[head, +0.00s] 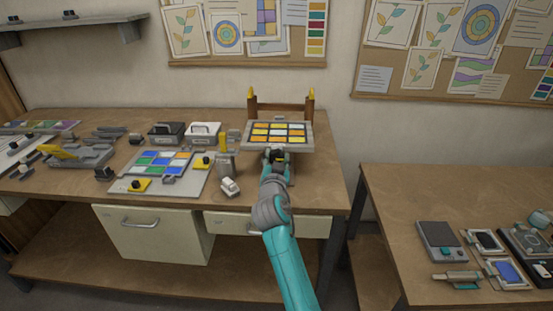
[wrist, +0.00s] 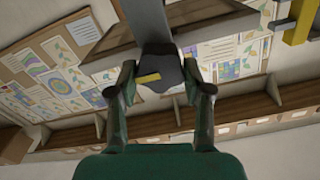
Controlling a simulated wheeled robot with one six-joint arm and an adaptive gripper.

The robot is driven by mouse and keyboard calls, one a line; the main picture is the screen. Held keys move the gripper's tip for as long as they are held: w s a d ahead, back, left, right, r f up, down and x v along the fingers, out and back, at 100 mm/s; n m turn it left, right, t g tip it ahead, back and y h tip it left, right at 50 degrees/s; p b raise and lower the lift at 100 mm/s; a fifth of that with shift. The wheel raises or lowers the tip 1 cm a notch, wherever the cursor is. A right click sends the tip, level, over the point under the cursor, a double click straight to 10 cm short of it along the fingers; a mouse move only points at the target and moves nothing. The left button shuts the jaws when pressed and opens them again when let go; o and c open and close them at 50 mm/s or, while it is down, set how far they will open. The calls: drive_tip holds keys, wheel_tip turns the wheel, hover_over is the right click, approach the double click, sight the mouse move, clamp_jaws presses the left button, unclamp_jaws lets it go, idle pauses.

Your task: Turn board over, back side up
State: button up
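The board (head: 247,138) is a grey-framed panel with a grid of yellow, orange and white panes facing up. It sits at the front of a wooden stand (head: 292,107) with two yellow-tipped posts. My gripper (head: 276,154) is at the board's near edge. In the wrist view my gripper (wrist: 160,72) has its fingers on both sides of a dark grip (wrist: 158,62) with a yellow mark, and appears closed on it. The board's underside (wrist: 105,52) spreads beyond the grip. Whether the board rests on the stand is unclear.
A second panel with blue, green and white panes (head: 160,163) lies left on the workbench (head: 75,183). A small white item (head: 230,187), a grey cup (head: 224,164) and two caddies (head: 166,132) stand nearby. A side table (head: 390,200) with devices is at right, across a gap.

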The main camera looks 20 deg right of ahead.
clamp_jaws()
